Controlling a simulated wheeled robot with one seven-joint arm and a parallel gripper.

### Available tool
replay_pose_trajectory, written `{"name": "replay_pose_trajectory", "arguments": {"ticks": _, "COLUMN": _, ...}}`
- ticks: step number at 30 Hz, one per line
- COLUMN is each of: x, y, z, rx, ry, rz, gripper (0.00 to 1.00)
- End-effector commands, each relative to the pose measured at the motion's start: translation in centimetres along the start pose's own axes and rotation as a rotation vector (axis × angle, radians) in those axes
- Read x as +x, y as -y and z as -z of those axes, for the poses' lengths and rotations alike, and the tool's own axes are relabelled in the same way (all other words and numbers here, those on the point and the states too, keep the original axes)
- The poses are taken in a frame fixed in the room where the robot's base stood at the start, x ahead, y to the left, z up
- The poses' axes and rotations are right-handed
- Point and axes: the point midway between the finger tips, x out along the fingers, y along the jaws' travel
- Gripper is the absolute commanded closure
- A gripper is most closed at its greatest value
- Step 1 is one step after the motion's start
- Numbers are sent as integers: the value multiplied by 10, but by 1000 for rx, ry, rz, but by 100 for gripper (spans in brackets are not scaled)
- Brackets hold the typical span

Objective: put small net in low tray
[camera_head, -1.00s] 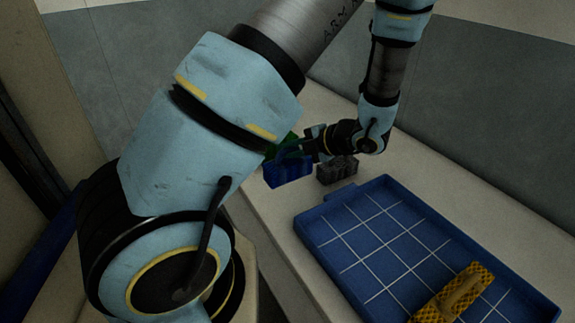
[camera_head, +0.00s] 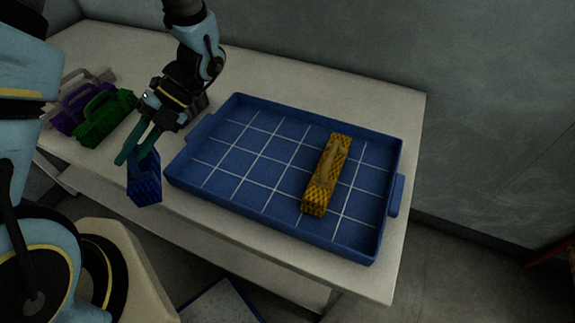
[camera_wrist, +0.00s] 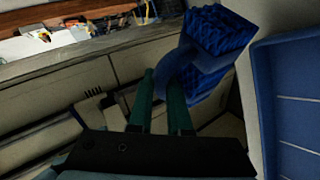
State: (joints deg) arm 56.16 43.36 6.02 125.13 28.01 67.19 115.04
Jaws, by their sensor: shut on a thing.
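My gripper (camera_head: 136,154) is shut on the handle of a blue net (camera_head: 146,188), a small ribbed block with a loop handle. The net hangs at the near table edge, left of the tray and outside it. The wrist view shows the teal fingers (camera_wrist: 161,80) at the handle and the blue net body (camera_wrist: 222,32) beyond them. The low tray (camera_head: 383,232) is blue, shallow and marked with a white grid. A yellow net (camera_head: 326,176) lies in its right half. The left half of the tray is bare.
Green (camera_head: 104,118), purple (camera_head: 70,112) and grey nets (camera_head: 70,82) stand at the table's left. A dark thing (camera_head: 201,103) shows partly behind my gripper, close to the tray's left end. A wall runs behind the table (camera_head: 300,84).

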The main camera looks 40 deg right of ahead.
Motion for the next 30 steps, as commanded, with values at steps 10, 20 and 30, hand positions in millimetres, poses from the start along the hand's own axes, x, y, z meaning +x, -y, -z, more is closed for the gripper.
{"name": "replay_pose_trajectory", "arguments": {"ticks": 10, "x": -17, "y": 48, "z": 92, "rx": -301, "ry": -489, "rz": 125, "gripper": 100}}
{"name": "replay_pose_trajectory", "arguments": {"ticks": 20, "x": -75, "y": 91, "z": 155, "rx": -601, "ry": -973, "rz": 250, "gripper": 100}}
{"name": "replay_pose_trajectory", "arguments": {"ticks": 30, "x": -155, "y": 122, "z": 178, "rx": -900, "ry": -1459, "rz": 376, "gripper": 100}}
